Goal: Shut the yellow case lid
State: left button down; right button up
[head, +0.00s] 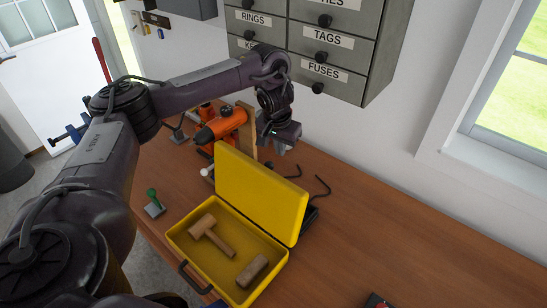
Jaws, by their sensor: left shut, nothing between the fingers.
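The yellow case (190,243) stands open on the wooden workbench. Its lid (262,190) is raised, leaning back slightly from upright. A wooden mallet (212,234) and a small wooden block (252,271) lie in the case. A dark handle is on the case's front side. My left gripper (284,147) is behind the lid, above its top edge. It is shut and empty; its fingertips are small and partly unclear. Whether it touches the lid cannot be told. My right gripper is not in view.
An orange power tool (222,124) stands behind the lid, near my left forearm. A green-knobbed item (153,203) is left of the case. Dark hooked rods (322,186) lie behind it. Labelled drawers (335,45) hang above. The bench (400,235) is mostly clear at right.

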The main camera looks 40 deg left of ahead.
pick_arm(q)
jog(key=s+p, duration=0.3)
jog(key=s, duration=0.1)
jog(key=shift+d+r, duration=0.25)
jog(key=shift+r, duration=0.05)
